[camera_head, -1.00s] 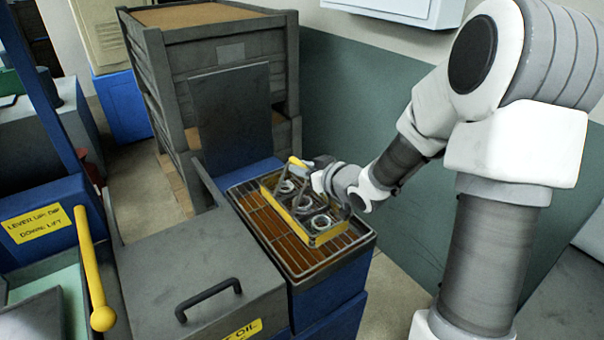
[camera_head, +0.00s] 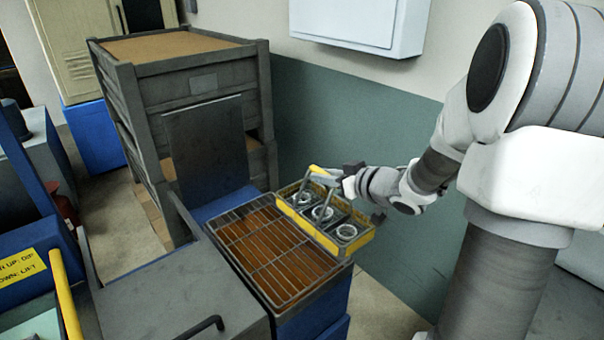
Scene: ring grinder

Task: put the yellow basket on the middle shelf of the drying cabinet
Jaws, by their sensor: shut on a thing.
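The yellow basket (camera_head: 326,236) holds several metal rings in a row. It is over the right edge of the wire drain rack (camera_head: 262,252), partly past that edge; I cannot tell how far above the rack it is. The basket looks about level. I see no cabinet with a middle shelf that I can make out as the drying cabinet.
Left of the rack is a grey lidded tank (camera_head: 165,300) with a black handle. Stacked grey crates (camera_head: 195,85) stand behind. A white wall box (camera_head: 362,22) hangs at the back. A yellow lever (camera_head: 66,305) and a yellow sign (camera_head: 22,268) are at far left.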

